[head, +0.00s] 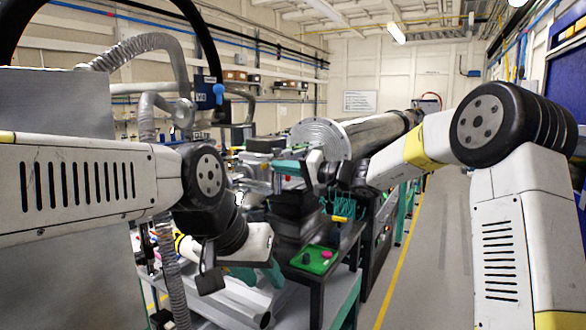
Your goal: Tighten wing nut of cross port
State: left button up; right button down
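The large metal beam pipe (375,132) ends in a round flange (318,138) at the centre. I cannot make out the cross port or its wing nut; small fittings crowd the area left of the flange, partly behind my arms. My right gripper (288,168) reaches in from the right, with teal fingers just below and left of the flange. I cannot tell whether it touches anything. My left gripper (264,275) is lower, pointing down, with teal fingers above a low bench left of the green tray (327,268). Whether either gripper is open is too small to see.
The green tray holds a dark knob-like piece (306,258) and a pink piece (326,254). A flexible silver hose (135,48) arches at the upper left. The aisle floor (432,235) right of the yellow line is clear, apart from my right arm.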

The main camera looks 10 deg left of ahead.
jog(key=shift+m, duration=0.4)
jog(key=m, duration=1.1)
jog(key=shift+f+m, duration=0.1)
jog(key=shift+m, duration=0.2)
dwell(0.4)
jog(key=c, duration=1.6)
grip_release()
jog(key=shift+c, duration=0.2)
jog(key=shift+d, duration=0.15)
